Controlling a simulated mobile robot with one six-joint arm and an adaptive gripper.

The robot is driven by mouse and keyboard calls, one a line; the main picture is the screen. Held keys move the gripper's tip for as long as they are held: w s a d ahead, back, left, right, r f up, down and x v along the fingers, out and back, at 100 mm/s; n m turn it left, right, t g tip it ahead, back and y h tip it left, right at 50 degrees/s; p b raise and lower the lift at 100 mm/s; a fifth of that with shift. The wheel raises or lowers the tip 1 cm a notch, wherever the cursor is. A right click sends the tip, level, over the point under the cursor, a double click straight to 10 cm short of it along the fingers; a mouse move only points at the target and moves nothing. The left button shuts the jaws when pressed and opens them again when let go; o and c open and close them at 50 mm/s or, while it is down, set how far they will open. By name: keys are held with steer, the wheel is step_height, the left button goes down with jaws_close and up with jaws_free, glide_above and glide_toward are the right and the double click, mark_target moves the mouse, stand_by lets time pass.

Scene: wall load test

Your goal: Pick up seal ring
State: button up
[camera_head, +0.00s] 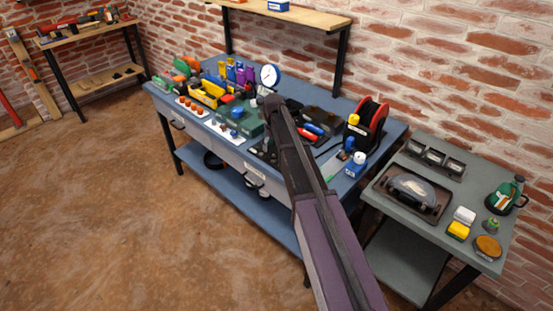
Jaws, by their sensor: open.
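I cannot make out a seal ring for certain in the head view. Small orange-red pieces (188,102) lie on a white sheet at the left front of the blue workbench (215,138), too small to identify. My arm reaches from the bottom edge up over the workbench. My gripper (270,98) is at its far end, above the middle of the bench near a dial gauge (270,76). It is open, with nothing seen in it. My arm hides part of the bench behind it.
Tools and bottles crowd the bench. A red cable reel (368,125) stands at its right end. A brick wall is behind; the left floor is clear.

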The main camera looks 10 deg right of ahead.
mark_target(274, 155)
steer(key=shift+s+a+f+b, duration=0.1)
steer(key=shift+s+f+b, duration=0.1)
steer(key=shift+f+b, duration=1.55)
steer(key=shift+f, duration=0.15)
steer(key=c, duration=0.8)
